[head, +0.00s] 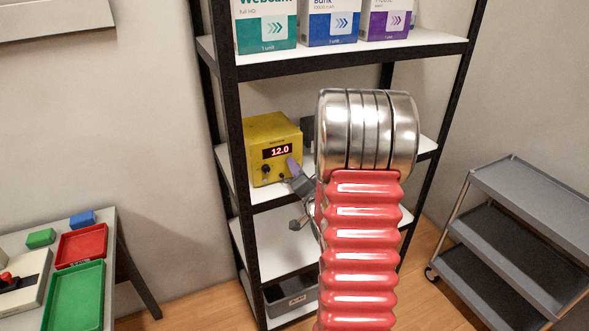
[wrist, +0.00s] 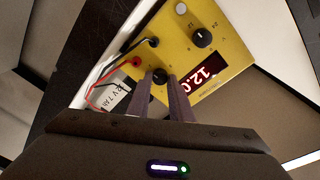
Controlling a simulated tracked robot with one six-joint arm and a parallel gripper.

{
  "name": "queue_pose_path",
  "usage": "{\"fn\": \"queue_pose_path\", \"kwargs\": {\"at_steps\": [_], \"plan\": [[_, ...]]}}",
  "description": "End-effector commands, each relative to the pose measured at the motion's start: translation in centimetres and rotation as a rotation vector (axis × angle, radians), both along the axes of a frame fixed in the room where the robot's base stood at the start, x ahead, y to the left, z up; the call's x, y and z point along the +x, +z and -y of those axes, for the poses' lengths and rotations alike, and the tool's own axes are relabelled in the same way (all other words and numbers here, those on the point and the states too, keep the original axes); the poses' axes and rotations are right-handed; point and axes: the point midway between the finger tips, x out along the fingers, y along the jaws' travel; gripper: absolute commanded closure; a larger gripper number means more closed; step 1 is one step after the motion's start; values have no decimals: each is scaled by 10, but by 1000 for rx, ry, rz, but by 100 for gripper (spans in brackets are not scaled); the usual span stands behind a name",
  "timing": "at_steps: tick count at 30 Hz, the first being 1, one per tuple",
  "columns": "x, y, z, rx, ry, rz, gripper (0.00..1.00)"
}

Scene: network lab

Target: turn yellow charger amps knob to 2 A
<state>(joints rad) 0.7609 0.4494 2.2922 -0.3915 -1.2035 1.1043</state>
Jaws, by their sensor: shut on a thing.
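The yellow charger (head: 270,128) stands on the middle shelf, its lit display (head: 281,151) reading 12.0. It also fills the top of the wrist view (wrist: 180,50), tilted there. My gripper (wrist: 159,80) is shut on a small black knob (wrist: 160,75), with a finger on either side of it. A second black knob (wrist: 202,38) with printed marks around it stands free on the same face; it shows left of my gripper in the head view (head: 266,170). The held knob's pointer and scale are mostly hidden by the fingers, so I cannot read its setting.
Red and black leads (wrist: 112,70) plug into the charger beside the held knob and run past a white label. The dark shelf post (head: 240,170) stands close left of the charger. Boxes (head: 330,22) sit above. A grey cart (head: 525,220) stands at right.

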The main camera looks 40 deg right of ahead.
Motion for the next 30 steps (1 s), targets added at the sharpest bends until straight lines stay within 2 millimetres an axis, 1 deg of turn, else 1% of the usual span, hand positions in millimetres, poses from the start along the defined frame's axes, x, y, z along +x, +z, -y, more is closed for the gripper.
{"fn": "queue_pose_path", "kwargs": {"at_steps": [1,13,14,16,17,25,30], "plan": [[-1,-7,-2,15,2,-11,100],[-1,-7,-3,22,3,-11,100],[-1,-7,-3,22,3,-11,79],[-1,-6,-2,20,3,-10,74],[-1,-6,-2,20,3,-8,73],[0,-3,-2,16,2,-3,73],[-3,-2,-6,16,3,-1,73]]}}
